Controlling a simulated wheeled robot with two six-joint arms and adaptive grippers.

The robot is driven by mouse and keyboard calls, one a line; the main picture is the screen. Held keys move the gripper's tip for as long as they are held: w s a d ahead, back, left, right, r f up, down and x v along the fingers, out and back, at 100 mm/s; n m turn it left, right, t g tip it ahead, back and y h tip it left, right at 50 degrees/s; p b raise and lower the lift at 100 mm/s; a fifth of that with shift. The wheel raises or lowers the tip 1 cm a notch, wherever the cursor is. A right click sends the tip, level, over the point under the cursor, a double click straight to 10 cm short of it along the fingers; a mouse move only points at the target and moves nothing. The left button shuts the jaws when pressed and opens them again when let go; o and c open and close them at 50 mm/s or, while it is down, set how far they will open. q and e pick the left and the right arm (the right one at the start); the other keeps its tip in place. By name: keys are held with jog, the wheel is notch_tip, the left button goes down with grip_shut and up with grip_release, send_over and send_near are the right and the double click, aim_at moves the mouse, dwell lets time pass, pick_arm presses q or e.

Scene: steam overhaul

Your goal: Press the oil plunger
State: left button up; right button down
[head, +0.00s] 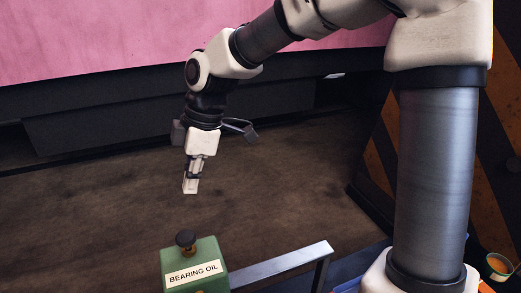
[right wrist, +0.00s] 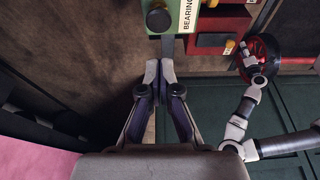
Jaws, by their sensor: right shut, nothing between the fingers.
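The oil plunger (head: 186,238) is a dark round knob on a brass stem, standing up from a green box (head: 206,252) labelled BEARING OIL. My right gripper (head: 190,188) is shut and empty, pointing down above and apart from the knob. In the right wrist view the plunger knob (right wrist: 158,20) shows just beyond the closed fingertips (right wrist: 159,72), with a visible gap. My left gripper (right wrist: 250,60) shows small at the right of the right wrist view, close to a red round part; its fingers are too small to read.
A grey metal bar (head: 285,263) runs right from the green box. A small cup with orange contents (head: 499,265) stands at the lower right. The red round part (right wrist: 266,52) and a red box (right wrist: 215,25) show in the right wrist view. The brown surface behind the plunger is clear.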

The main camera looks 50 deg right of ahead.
aim_at(188, 237)
pick_arm(q)
jog(key=shift+r, duration=0.85)
pick_arm(e)
notch_tip(188, 237, up, 2)
jog(key=shift+r, duration=0.1)
jog(key=p+x, duration=0.1)
jog(key=x, duration=0.3)
jog(key=p+x, duration=0.1)
jog(key=x, duration=0.4)
jog(key=p+x, duration=0.2)
jog(key=x, duration=0.2)
jog(key=shift+s+d+f, duration=0.1)
jog(key=shift+d+f, duration=0.15)
jog(key=shift+d, duration=0.05)
jog(key=shift+f, duration=0.45)
pick_arm(q)
notch_tip(188, 237, up, 3)
jog(key=shift+r, duration=0.2)
jog(key=shift+f, duration=0.1)
pick_arm(e)
notch_tip(188, 237, down, 3)
jog(key=b, duration=0.3)
jog(key=shift+s+b, duration=0.1)
jog(key=shift+b, duration=0.25)
jog(key=shift+s+r, duration=0.1)
jog(key=shift+r, duration=0.05)
pick_arm(q)
notch_tip(188, 237, down, 3)
jog(key=shift+f, duration=0.1)
